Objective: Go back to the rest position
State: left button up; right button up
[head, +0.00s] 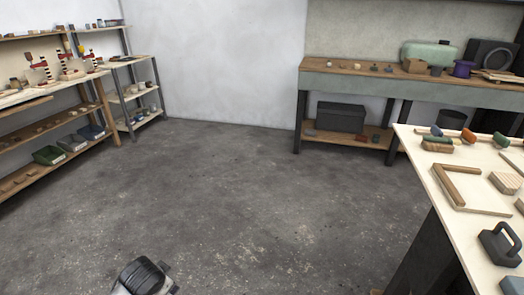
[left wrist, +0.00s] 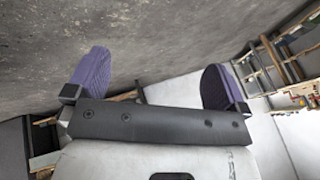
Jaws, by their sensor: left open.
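My left gripper (left wrist: 155,68) shows in the left wrist view with its two purple-padded fingers wide apart. It is open, and nothing is between the fingers. Past the fingers I see bare grey floor and a pale wall, with shelving at the right, so the gripper is clear of the furniture as far as this view shows. In the head view a dark, rounded part of my own body shows at the bottom edge; neither gripper can be made out there. My right gripper is in neither view.
A workbench (head: 440,210) with wooden parts and a dark handled block (head: 500,245) stands close at the right. A long bench (head: 340,76) runs along the back wall. Wooden shelves (head: 50,103) and a corner rack (head: 133,93) stand left. The concrete floor (head: 230,200) between is clear.

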pick_arm(q)
jog(key=s+d+r+t+h+p, duration=0.1)
jog(key=s+d+r+p, duration=0.2)
jog(key=s+r, duration=0.15)
jog(key=s+d+r+t+p, duration=0.2)
jog(key=s+r+p, duration=0.1)
jog(key=r, duration=0.3)
jog(key=s+d+r+t+h+p, duration=0.1)
jog(key=s+d+r+p, duration=0.2)
jog(key=r, duration=0.3)
jog(key=s+f+n+g+p, duration=0.2)
jog(key=s+n+g+p, duration=0.3)
jog(key=s+p, duration=1.55)
jog(key=s+r+p, duration=0.2)
jog(key=r+p, duration=1.3)
jog(key=r, duration=0.3)
jog(key=s+r+m+p, duration=0.1)
jog(key=s+r+p, duration=0.1)
jog(key=r+p, duration=1.4)
notch_tip(320, 180, up, 3)
jog(key=shift+s+g, duration=0.4)
